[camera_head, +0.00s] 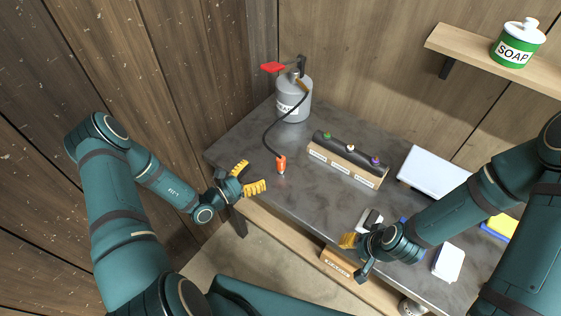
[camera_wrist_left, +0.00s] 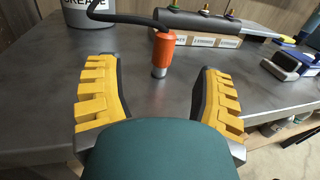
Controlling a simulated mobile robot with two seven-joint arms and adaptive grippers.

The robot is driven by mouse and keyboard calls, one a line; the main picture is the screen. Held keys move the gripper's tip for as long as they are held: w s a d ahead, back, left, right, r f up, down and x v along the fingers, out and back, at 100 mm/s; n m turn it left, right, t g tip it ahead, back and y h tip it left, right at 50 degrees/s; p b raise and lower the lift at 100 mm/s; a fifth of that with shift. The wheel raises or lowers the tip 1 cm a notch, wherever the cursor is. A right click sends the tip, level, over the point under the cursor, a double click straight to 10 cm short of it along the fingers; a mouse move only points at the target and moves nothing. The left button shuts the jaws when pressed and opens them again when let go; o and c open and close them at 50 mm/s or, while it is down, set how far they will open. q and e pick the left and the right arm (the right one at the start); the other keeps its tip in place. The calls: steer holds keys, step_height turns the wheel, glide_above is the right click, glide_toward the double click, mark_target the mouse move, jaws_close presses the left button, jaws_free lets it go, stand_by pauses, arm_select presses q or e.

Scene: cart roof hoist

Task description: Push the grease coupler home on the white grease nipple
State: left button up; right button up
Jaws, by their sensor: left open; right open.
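The orange grease coupler (camera_head: 281,165) stands upright on the dark bench top, on the end of a black hose (camera_head: 268,136) from the grey grease can (camera_head: 293,98). In the left wrist view the coupler (camera_wrist_left: 164,53) stands beyond and between my open fingers, touching neither. My left gripper (camera_head: 254,178) is open and empty at the bench's left front edge. The white grease nipple (camera_head: 350,147) is the middle one on the dark bar, between a green nipple (camera_head: 327,135) and a purple one (camera_head: 375,160). My right gripper (camera_head: 355,256) is open over the front right of the bench.
The bar's wooden block (camera_head: 345,168) carries white labels. A white box (camera_head: 433,174) lies to its right, a white-topped item (camera_head: 448,262) and a yellow one (camera_head: 499,228) further right. A shelf above holds a soap jar (camera_head: 517,43). Bench top (camera_head: 300,215) before the block is clear.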

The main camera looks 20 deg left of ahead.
mark_target(281, 161)
arm_select(q)
steer(key=x, duration=0.4)
steer(key=shift+w+d, duration=0.2)
steer(key=shift+d+f+x, duration=0.15)
steer(key=shift+f+x, duration=0.05)
steer(key=shift+x, duration=1.15)
steer(key=shift+d+f+x, duration=0.1)
steer(key=shift+f+x, duration=0.1)
steer(key=shift+x, duration=1.2)
steer(key=shift+s, duration=0.25)
jaws_close()
